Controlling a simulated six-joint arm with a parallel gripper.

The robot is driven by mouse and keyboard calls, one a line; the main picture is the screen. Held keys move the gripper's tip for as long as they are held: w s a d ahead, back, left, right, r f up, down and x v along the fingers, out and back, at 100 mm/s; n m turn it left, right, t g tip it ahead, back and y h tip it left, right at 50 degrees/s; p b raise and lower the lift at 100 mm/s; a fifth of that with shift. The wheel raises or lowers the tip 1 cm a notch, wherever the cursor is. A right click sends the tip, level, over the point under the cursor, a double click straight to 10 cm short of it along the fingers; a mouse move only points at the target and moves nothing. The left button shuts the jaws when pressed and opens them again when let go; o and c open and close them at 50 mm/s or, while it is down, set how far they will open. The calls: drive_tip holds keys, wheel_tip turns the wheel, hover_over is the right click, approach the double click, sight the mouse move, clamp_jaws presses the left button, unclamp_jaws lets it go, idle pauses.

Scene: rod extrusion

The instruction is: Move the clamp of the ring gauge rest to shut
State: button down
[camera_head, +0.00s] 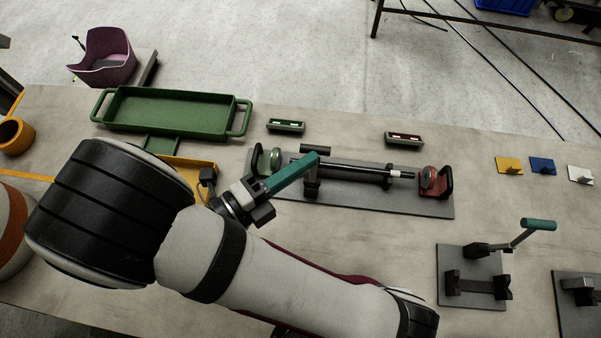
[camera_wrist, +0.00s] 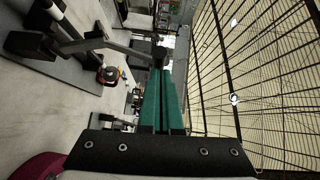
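The ring gauge rest is, as far as I can tell, the long dark plate (camera_head: 400,206) in the middle of the table. It carries a green ring gauge (camera_head: 276,160) at left, a red one (camera_head: 430,180) at right and a dark rod (camera_head: 355,170) between. Its clamp has a dark handle (camera_head: 315,149) on the far side; in the wrist view a metal lever (camera_wrist: 95,46) runs to a dark end. My gripper (camera_head: 317,157) reaches over the rest from the left. Its teal fingers (camera_wrist: 162,100) lie close together, tips at the handle; contact is unclear. My gripper hides part of the rest.
A green tray (camera_head: 180,92) stands at back left. Small green (camera_head: 286,126) and red (camera_head: 404,139) holders stand behind the rest. A second fixture (camera_head: 470,296) with a raised teal-handled clamp (camera_head: 538,225) stands front right. Coloured tags, including a yellow one (camera_head: 509,166), lie at far right.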

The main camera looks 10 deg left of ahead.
drive_tip(key=w+f, duration=0.3)
drive_tip(key=w, duration=0.4)
drive_tip(key=w+f+n+g, duration=0.1)
drive_tip(key=w+f, duration=0.2)
drive_tip(key=w, duration=0.5)
drive_tip(key=shift+w+f+y, duration=0.15)
drive_tip(key=shift+w+y, duration=0.15)
idle(0.4)
drive_tip(key=s+a+r, duration=0.3)
drive_tip(key=a+r, duration=0.4)
drive_tip(key=r, duration=0.3)
drive_tip(key=shift+s+r, duration=0.25)
